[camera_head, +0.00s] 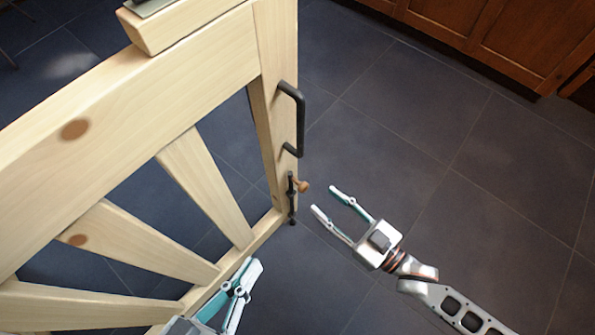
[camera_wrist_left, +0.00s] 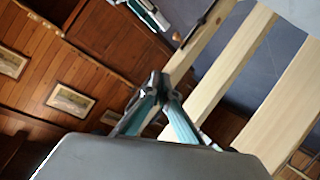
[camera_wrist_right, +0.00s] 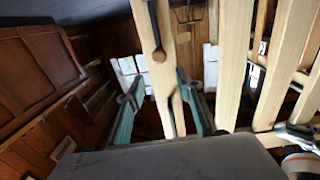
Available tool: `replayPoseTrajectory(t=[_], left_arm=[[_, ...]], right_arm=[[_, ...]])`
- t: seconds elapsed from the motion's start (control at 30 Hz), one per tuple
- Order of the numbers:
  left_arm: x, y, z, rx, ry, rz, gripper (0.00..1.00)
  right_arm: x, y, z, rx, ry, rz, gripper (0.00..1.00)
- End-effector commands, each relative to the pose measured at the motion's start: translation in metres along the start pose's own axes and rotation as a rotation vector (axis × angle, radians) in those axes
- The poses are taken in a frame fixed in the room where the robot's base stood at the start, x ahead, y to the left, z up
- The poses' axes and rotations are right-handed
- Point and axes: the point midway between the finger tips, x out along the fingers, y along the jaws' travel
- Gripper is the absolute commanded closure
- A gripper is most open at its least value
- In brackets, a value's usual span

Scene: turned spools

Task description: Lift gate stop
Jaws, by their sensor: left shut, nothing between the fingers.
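The pale wooden gate (camera_head: 215,55) fills the left of the head view. On its end post, below the black handle (camera_head: 300,120), sits the gate stop, a dark upright rod with a round wooden knob (camera_head: 303,186). My left gripper (camera_head: 250,265) is shut and empty, low in front of the gate's slats. Its closed fingertips show in the left wrist view (camera_wrist_left: 160,78).
Dark floor tiles (camera_head: 440,130) lie open to the right of the gate. Wooden cabinets (camera_head: 480,35) stand at the top right. The gate's slanted slats (camera_head: 205,185) are close to my left gripper.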

Motion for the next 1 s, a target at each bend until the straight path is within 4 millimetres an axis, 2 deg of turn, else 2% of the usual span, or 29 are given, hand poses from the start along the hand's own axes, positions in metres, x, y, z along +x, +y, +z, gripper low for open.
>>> replayPoseTrajectory(t=[0.03,0.1,0.27,0.7,1.0], left_arm=[[0.001,-0.003,0.01,-0.022,-0.016,-0.005,1.0],[0.001,-0.002,0.009,-0.033,-0.011,-0.004,1.0],[0.002,0.0,0.006,-0.056,-0.002,-0.001,1.0],[0.004,0.01,0.013,-0.207,0.018,0.007,1.0],[0.004,0.013,0.011,-0.238,0.029,0.011,1.0]], right_arm=[[-0.004,-0.004,0.019,0.016,-0.009,-0.011,0.64],[-0.004,-0.004,0.022,0.017,-0.003,-0.021,0.64],[0.006,-0.001,0.02,0.014,0.007,-0.027,0.64],[0.066,-0.003,0.02,0.015,0.007,-0.026,0.64],[0.076,-0.003,0.018,0.012,0.006,-0.026,0.64]])
